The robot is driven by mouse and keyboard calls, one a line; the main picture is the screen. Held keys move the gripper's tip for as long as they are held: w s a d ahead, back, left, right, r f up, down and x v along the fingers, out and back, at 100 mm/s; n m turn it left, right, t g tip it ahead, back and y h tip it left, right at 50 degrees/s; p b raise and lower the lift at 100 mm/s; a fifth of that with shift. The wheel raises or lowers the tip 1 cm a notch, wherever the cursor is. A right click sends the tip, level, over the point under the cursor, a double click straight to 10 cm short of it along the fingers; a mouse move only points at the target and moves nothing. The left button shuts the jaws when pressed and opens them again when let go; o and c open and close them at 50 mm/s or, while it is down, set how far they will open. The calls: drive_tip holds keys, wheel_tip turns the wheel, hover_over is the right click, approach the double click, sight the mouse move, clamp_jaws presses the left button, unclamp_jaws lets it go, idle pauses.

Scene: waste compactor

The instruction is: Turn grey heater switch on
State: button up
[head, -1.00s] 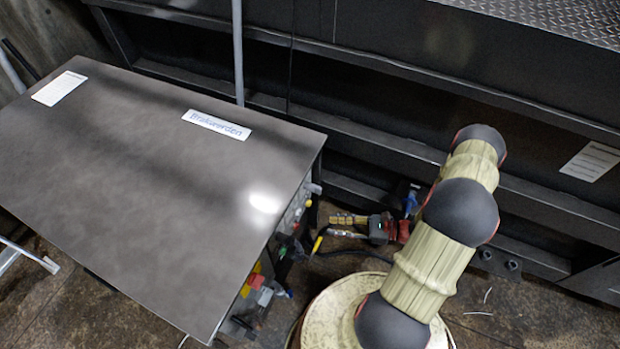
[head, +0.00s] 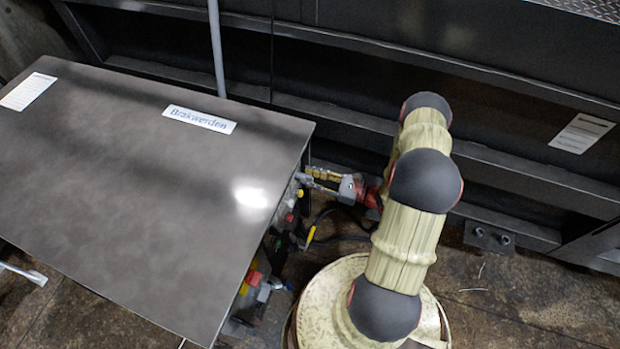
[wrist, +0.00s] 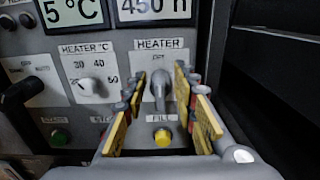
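The grey heater switch (wrist: 159,88) shows in the middle of the wrist view, under a HEATER label with small OFF lettering. Its handle looks upright, towards that lettering. My gripper (wrist: 162,80) is open, with one yellow-padded finger to the left of the switch and one to the right. Gaps show between the switch and both fingers; contact is not visible. In the head view my gripper (head: 316,179) reaches left to the panel side of the grey cabinet (head: 120,170). The switch is hidden there.
A white HEATER °C dial (wrist: 88,87) sits left of the switch. A yellow FILL button (wrist: 162,137) is below it, and a green button (wrist: 60,137) is lower left. Displays line the top. A dark wall structure (head: 400,60) stands behind my arm.

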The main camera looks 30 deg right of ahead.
drive_tip(key=shift+w+a, duration=0.15)
drive_tip(key=shift+c, duration=0.7)
clamp_jaws()
drive_tip(key=shift+m, duration=0.4)
drive_tip(key=m+p, duration=0.1)
drive_tip(key=m, duration=0.4)
drive_tip(key=f+m+p, duration=0.1)
drive_tip(key=m, duration=0.5)
drive_tip(key=w+d+m+p, duration=0.1)
drive_tip(key=m, duration=0.5)
drive_tip(key=shift+d+f, duration=0.1)
drive_tip(key=shift+f, duration=0.1)
